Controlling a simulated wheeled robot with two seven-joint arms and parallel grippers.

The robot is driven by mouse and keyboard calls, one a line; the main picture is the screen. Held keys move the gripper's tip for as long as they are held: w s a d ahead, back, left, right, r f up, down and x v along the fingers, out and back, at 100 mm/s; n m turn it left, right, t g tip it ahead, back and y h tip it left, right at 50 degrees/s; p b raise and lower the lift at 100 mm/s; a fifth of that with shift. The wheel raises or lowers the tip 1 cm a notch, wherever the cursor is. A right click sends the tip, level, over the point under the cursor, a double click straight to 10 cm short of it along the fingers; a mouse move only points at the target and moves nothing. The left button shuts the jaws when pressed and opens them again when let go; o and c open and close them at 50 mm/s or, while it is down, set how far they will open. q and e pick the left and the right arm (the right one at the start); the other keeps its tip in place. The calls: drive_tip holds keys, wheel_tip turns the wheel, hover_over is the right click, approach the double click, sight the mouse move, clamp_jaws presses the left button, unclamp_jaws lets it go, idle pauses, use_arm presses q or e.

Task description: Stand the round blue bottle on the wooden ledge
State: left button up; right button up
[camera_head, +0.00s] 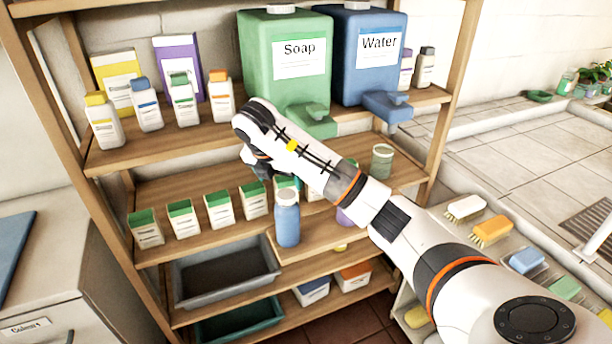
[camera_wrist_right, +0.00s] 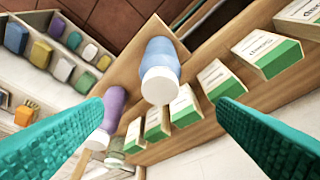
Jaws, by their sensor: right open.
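The round blue bottle (camera_head: 287,222), with a pale cap, stands upright at the front of the wooden ledge (camera_head: 325,238). In the right wrist view the bottle (camera_wrist_right: 160,62) shows cap towards the camera, apart from both fingers, on the wooden board (camera_wrist_right: 122,66). My right gripper (camera_head: 266,170) is behind and above the bottle, partly hidden by its own wrist. Its green fingers (camera_wrist_right: 160,128) are wide open with nothing between the tips. My left gripper is in neither view.
White-and-green boxes (camera_head: 219,209) line the shelf to the left. A purple bottle (camera_wrist_right: 113,108) and green jar (camera_head: 382,160) are on the other side. The green Soap dispenser (camera_head: 287,85) and blue Water dispenser (camera_head: 355,80) stand above. A grey tray (camera_head: 178,280) is below.

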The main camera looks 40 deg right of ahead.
drive_tip(key=s+a+f+m+t+y, duration=0.2)
drive_tip(key=a+f+y, duration=0.6)
drive_tip(key=a+f, duration=0.45)
drive_tip(key=s+a+f+m+t+y, duration=0.1)
drive_tip(key=s+a+f+t+y, duration=0.15)
drive_tip(key=a+f+y, duration=0.95)
drive_tip(key=s+d+f+m+t+h, duration=0.1)
drive_tip(key=s+d+f+m+h, duration=0.4)
drive_tip(key=f, duration=0.4)
drive_tip(key=s+d+f+m+t+h, duration=0.1)
drive_tip(key=s+d+f+m+h, duration=0.4)
drive_tip(key=f, duration=0.4)
drive_tip(key=s+d+f+m+t+h, duration=0.1)
drive_tip(key=s+d+f+m+h, duration=0.25)
drive_tip(key=s+f, duration=0.45)
drive_tip(key=s+f+m+g+h, duration=0.1)
drive_tip(key=s+f+g, duration=0.3)
drive_tip(key=s, duration=1)
drive_tip(key=s+d+f+m+g+h, duration=0.1)
drive_tip(key=s+f+m+g, duration=0.3)
drive_tip(key=s, duration=1.1)
wheel_tip(320, 180, down, 4)
drive_tip(key=shift+r+g, duration=0.2)
drive_tip(key=shift+g, duration=0.25)
drive_tip(key=shift+h, duration=0.25)
